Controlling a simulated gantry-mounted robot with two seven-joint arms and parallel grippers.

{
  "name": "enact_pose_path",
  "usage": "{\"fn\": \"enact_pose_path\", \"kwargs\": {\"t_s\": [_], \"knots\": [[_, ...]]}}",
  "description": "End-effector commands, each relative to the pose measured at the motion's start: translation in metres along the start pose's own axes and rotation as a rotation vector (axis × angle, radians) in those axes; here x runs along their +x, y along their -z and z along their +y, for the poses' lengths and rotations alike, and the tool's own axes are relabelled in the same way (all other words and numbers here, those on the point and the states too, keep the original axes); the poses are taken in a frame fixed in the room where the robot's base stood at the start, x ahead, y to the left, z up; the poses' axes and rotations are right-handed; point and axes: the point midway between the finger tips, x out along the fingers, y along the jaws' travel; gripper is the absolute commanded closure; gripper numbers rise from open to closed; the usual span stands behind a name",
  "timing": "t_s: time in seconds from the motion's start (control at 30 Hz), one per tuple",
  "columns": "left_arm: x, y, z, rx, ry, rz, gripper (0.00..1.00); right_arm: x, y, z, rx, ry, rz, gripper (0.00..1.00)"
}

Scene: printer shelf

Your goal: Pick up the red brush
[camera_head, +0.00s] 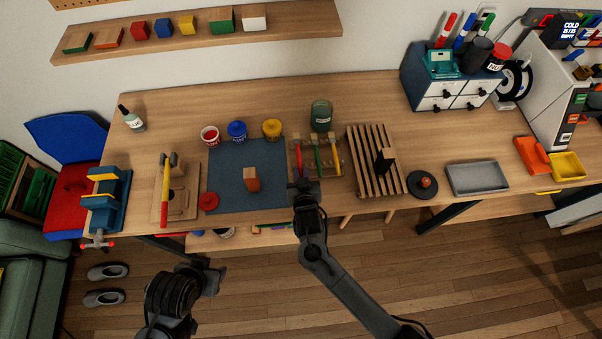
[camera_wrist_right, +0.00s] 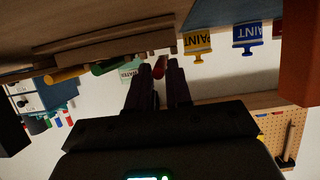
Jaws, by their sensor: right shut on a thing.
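The red brush (camera_head: 297,146) lies at the left of a wooden brush rack (camera_head: 336,172), beside a green brush (camera_head: 317,155) and a yellow brush (camera_head: 336,156). My right gripper (camera_head: 300,184) is at the rack's front left, at the red brush's near end. In the right wrist view, which is upside down, the red brush (camera_wrist_right: 160,66) shows between the fingertips of my right gripper (camera_wrist_right: 159,72), which is shut on it. The fingers hide part of the brush. My left gripper (camera_head: 214,277) hangs in front of the table, away from the brushes; its jaw opening is unclear.
A glass jar (camera_head: 321,117) stands behind the rack. Red, blue and yellow paint cans (camera_head: 238,132) stand to its left. A blue mat (camera_head: 225,160) with a wooden block (camera_head: 251,180) lies left of the rack. A slatted wooden rack (camera_head: 370,160) stands close on the right.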

Motion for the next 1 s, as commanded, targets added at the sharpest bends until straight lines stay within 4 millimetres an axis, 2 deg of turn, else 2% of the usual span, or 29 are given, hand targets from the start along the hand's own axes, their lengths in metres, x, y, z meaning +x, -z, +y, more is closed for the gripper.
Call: {"fn": "enact_pose_path", "kwargs": {"t_s": [0.17,0.4,0.6,0.8,1.0], "knots": [[-0.004,0.001,0.000,-0.001,-0.001,0.000,0.52,-0.011,0.028,0.000,0.004,0.000,0.002,1.00],[-0.007,0.003,0.001,-0.005,-0.004,0.001,0.52,-0.032,0.050,0.052,-0.001,-0.003,0.002,1.00],[-0.008,0.003,0.003,-0.012,-0.011,0.002,0.52,-0.047,0.066,0.086,0.000,-0.002,0.001,1.00],[-0.008,0.003,0.003,-0.012,-0.010,0.002,0.52,-0.055,0.076,0.106,0.000,-0.001,-0.001,1.00],[-0.008,0.003,0.002,-0.010,-0.008,0.002,0.52,-0.059,0.080,0.114,0.000,-0.001,0.000,1.00]]}}
